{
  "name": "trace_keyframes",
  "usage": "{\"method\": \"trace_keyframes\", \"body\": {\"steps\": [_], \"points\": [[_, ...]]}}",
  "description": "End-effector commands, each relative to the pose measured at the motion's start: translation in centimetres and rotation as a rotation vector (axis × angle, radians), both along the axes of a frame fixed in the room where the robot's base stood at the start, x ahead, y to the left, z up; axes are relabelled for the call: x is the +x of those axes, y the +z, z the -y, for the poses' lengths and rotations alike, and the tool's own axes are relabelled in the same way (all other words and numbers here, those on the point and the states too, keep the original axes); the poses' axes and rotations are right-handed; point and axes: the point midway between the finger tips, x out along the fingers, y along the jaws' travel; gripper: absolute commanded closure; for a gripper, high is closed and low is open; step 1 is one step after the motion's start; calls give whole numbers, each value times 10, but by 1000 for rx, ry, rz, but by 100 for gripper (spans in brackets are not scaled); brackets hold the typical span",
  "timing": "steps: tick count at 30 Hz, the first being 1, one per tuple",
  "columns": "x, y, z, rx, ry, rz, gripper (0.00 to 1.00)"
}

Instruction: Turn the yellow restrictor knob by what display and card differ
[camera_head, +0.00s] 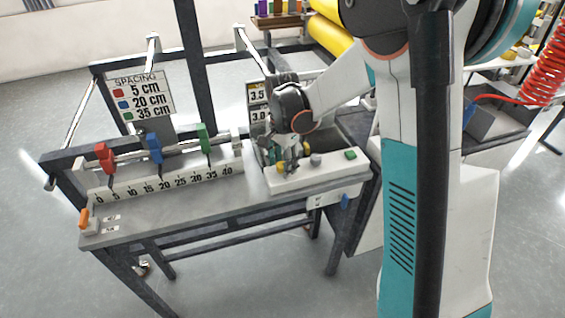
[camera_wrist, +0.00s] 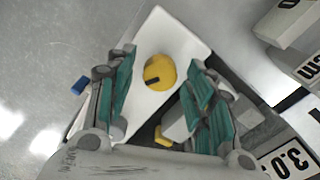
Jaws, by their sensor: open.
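The round yellow knob (camera_wrist: 160,72) with a dark index mark sits on a white panel (camera_wrist: 172,30) in the wrist view. My gripper (camera_wrist: 161,62) is open, its green-padded fingers on either side of the knob with gaps showing. In the head view my gripper (camera_head: 290,168) points down at the white control box (camera_head: 325,176), and a bit of yellow knob (camera_head: 281,168) shows beside its fingers. Two number plates, 3.5 (camera_head: 257,94) and 3.0 (camera_head: 260,115), stand behind, partly hidden by my arm; which is display or card I cannot tell.
A grey knob (camera_head: 315,160) and a green button (camera_head: 350,155) sit right of my gripper on the box. Left are a numbered scale (camera_head: 165,183) with red, blue and green sliders and a SPACING board (camera_head: 138,95). Another yellow piece (camera_wrist: 162,137) shows near the right finger.

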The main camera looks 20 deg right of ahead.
Motion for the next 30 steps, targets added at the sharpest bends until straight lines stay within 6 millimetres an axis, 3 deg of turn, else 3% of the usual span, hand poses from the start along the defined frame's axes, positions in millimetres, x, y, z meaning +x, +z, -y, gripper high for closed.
{"method": "trace_keyframes", "body": {"steps": [2, 6, 8, 20, 30], "points": [[0, 0, 0, 0, 0, 0, 54], [0, 0, 0, 0, 0, 0, 86], [0, 0, 0, 0, 0, 0, 96], [0, 0, 0, 0, 50, 0, 96], [0, 0, 0, 1, 288, 0, 96]]}}
